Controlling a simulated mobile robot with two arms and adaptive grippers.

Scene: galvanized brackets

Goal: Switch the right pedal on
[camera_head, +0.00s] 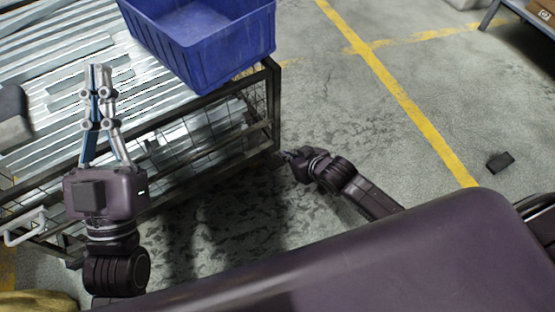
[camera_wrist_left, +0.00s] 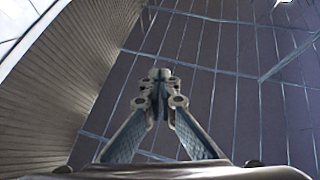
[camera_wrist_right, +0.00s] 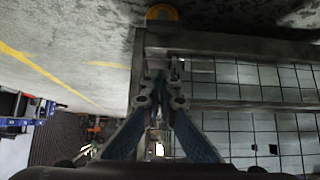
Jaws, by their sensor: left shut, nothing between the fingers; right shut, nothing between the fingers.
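No pedal can be made out for certain. A small dark block (camera_head: 500,161) lies on the floor at the right of the head view; I cannot tell what it is. A rounded yellow-orange part (camera_wrist_right: 162,13) shows by the frame corner at the top of the right wrist view; its kind is unclear. My right gripper (camera_head: 287,155) is low beside the near right corner of the wire cage (camera_head: 270,100), shut and empty; it also shows in the right wrist view (camera_wrist_right: 158,80). My left gripper (camera_head: 97,70) is shut and empty, above the metal pieces in the cage.
A blue bin (camera_head: 205,60) stands on the cage's far right part. Long galvanized metal pieces (camera_head: 60,65) fill the cage top. A table with a box (camera_head: 540,10) is at top right.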

